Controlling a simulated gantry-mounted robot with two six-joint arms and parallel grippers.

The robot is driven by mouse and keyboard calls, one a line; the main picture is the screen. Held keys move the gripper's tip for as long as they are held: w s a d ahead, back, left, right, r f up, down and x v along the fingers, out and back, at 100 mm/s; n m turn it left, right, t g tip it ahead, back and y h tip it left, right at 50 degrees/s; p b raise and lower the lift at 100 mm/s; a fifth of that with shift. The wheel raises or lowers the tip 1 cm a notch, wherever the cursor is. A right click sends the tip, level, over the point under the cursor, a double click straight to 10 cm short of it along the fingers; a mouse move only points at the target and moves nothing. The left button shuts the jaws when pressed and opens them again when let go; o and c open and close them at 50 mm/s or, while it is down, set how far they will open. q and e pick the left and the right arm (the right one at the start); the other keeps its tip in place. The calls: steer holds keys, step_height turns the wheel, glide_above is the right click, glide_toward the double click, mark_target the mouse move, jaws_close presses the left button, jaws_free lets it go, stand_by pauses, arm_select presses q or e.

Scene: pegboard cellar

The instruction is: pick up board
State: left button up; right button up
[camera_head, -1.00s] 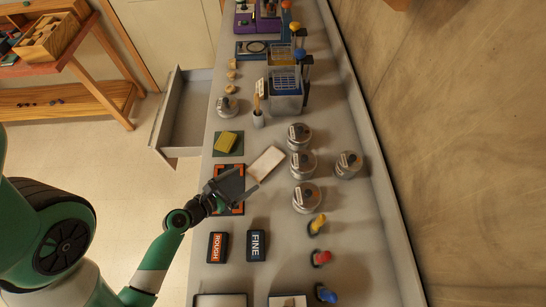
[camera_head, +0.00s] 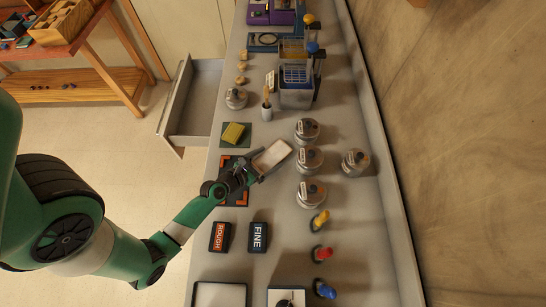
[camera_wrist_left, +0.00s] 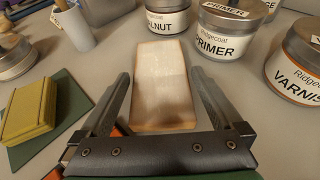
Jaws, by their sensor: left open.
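The board (camera_head: 272,156) is a small pale wooden block lying flat on the grey bench, beside several round tins. In the left wrist view the board (camera_wrist_left: 162,85) lies lengthwise between the two fingers, its near end close to the palm. My left gripper (camera_head: 262,164) is open around the near part of the board. In the left wrist view its fingers (camera_wrist_left: 158,98) stand one on each side, with a gap showing on each side. Whether either finger touches the board I cannot tell. My right gripper is not in view.
Tins (camera_head: 309,160) stand just right of the board. A yellow sponge (camera_head: 233,133) lies on a green mat to the left. An orange-cornered dark mat (camera_head: 236,194) lies under my left wrist. ROUGH (camera_head: 220,237) and FINE (camera_head: 258,237) blocks lie nearer. An open drawer (camera_head: 190,103) juts out left.

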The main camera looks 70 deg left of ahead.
mark_target(270, 159)
arm_select(q)
steer(key=shift+w+a+f, duration=0.25)
steer(key=shift+w+a, duration=0.05)
steer(key=shift+w, duration=0.3)
steer(key=shift+c, duration=0.2)
steer(key=c, duration=1.3)
steer(key=r+p, duration=0.2)
steer(key=r, duration=0.1)
steer(key=r+p, duration=0.1)
steer(key=p, duration=0.1)
steer(key=shift+s+d+r, duration=0.15)
steer(key=shift+d+r, duration=0.1)
steer(key=shift+r, duration=0.05)
steer(key=s+d+r+p, duration=0.2)
steer(key=d+p, duration=0.2)
steer(key=p, duration=0.2)
steer(key=s+d+r+p, duration=0.2)
steer(key=d+r+p, duration=0.1)
steer(key=p, duration=0.4)
steer(key=s+d+r+p, duration=0.2)
steer(key=d+r+p, duration=0.1)
steer(key=d+p, duration=0.2)
steer(key=shift+s+r+p, duration=0.15)
steer(key=shift+r+p, duration=0.1)
steer(key=shift+p, duration=0.8)
